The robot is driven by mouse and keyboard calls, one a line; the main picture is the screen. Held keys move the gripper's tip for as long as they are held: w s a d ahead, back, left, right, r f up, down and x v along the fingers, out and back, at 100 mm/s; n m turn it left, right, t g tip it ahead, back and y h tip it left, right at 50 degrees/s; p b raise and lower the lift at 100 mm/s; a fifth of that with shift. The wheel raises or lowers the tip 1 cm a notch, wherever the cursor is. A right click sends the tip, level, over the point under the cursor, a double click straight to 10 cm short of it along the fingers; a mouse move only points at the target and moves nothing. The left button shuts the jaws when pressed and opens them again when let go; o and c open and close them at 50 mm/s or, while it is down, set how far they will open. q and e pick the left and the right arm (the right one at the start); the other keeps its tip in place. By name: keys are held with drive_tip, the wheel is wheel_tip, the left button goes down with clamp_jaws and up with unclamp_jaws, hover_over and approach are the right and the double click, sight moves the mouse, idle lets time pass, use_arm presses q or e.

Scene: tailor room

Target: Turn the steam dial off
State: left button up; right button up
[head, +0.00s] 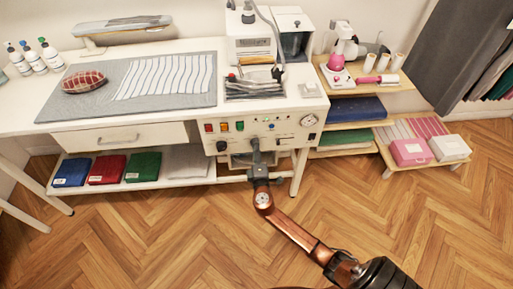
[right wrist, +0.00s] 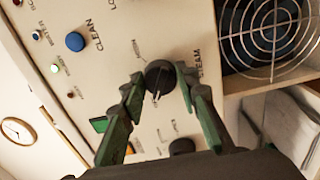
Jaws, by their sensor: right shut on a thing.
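The steam dial (right wrist: 160,72) is a round black knob with a pale pointer mark, on the cream control panel (right wrist: 110,60). The word STEAM is printed beside it in the right wrist view, and its pointer mark faces down the picture. My right gripper (right wrist: 158,88) is shut on the dial, one green-and-dark finger on each side. In the head view my right gripper (head: 256,158) reaches the front of the panel and hides the dial. My left gripper is not in view.
A second black dial (right wrist: 182,146) sits close to the gripper. A round wire fan guard (right wrist: 268,35) lies right of the panel. A gauge (head: 308,121) and coloured buttons (head: 224,126) share the panel. Shelves (head: 352,138) stand at right; the floor in front is clear.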

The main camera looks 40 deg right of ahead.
drive_tip(key=shift+a, duration=0.1)
idle(0.4)
drive_tip(key=o, duration=1.2)
drive_tip(key=shift+c, duration=0.2)
drive_tip(key=shift+s, duration=0.1)
drive_tip(key=v, duration=1.2)
